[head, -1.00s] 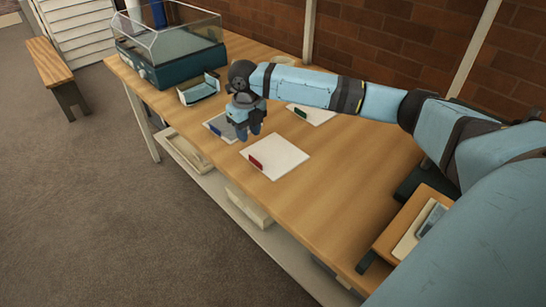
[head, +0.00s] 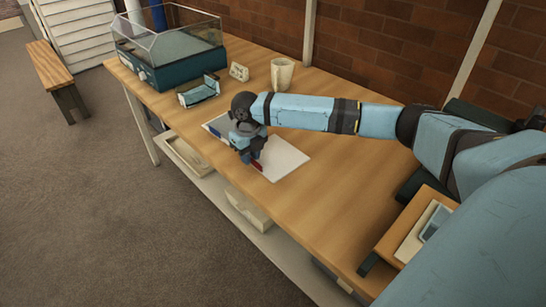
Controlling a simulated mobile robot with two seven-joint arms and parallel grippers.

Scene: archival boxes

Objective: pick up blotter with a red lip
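The blotter with the red lip is a white sheet (head: 284,160) lying flat on the wooden table in the head view. Its red lip (head: 258,166) shows at the near-left side, partly covered by my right gripper (head: 250,159). The gripper points down with its fingertips right at the lip. I cannot tell whether the fingers are open or closed on it. A blotter with a blue lip (head: 214,129) lies just to the left, partly hidden by the gripper and wrist. My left gripper is out of view.
A glass-topped teal case (head: 170,65) stands at the back left of the table (head: 330,205). A small tray (head: 199,91), a small white block (head: 239,71) and a cup (head: 282,74) are behind my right arm. A wooden box (head: 402,230) sits at right. The table front is clear.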

